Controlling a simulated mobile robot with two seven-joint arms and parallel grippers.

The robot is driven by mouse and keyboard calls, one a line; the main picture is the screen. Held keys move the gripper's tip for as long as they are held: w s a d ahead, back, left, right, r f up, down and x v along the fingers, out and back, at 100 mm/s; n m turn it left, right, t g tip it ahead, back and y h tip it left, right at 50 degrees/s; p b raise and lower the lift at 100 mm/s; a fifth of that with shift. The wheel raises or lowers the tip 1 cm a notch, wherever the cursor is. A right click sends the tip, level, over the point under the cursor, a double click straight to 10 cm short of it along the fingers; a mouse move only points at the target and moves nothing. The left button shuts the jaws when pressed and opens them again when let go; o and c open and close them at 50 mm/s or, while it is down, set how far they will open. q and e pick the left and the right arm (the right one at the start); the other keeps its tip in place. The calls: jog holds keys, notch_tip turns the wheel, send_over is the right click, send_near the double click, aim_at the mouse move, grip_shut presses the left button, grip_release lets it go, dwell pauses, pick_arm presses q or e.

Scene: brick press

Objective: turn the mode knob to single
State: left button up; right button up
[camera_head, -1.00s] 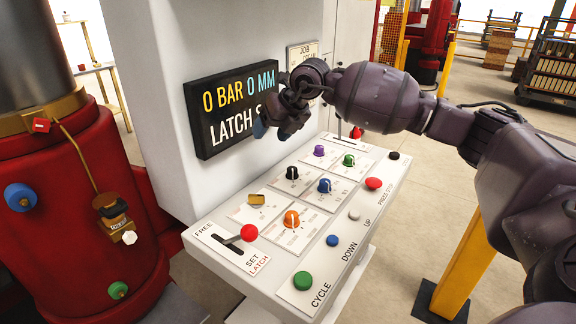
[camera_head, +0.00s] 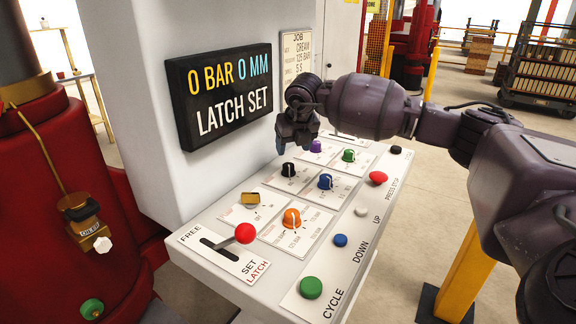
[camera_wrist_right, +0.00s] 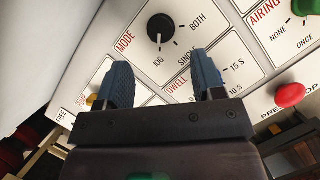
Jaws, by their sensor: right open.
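The mode knob (camera_head: 289,169) is black and sits on the panel under the display. In the right wrist view the mode knob (camera_wrist_right: 161,28) has JOG, SINGLE and BOTH printed around it. Its white line points down toward JOG. My right gripper (camera_head: 292,150) hangs above the panel by the mode knob, with no contact visible. In the wrist view its two blue fingers (camera_wrist_right: 162,70) are apart and empty, with the knob beyond the tips. My left gripper is out of view.
The panel holds purple, green, blue and orange knobs (camera_head: 291,218), a red-tipped latch lever (camera_head: 245,233) and push buttons, including green CYCLE (camera_head: 311,288) and red PRESS STOP (camera_head: 378,178). The display (camera_head: 222,95) reads 0 BAR, 0 MM, LATCH SET.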

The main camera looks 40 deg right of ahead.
aim_at(289, 165)
jog(key=x, duration=0.6)
jog(key=shift+f+b, duration=0.1)
jog(key=shift+b, duration=0.3)
jog(key=shift+x, duration=0.8)
jog(key=shift+c, duration=0.4)
jog(key=c, duration=0.8)
jog(key=shift+c, duration=0.2)
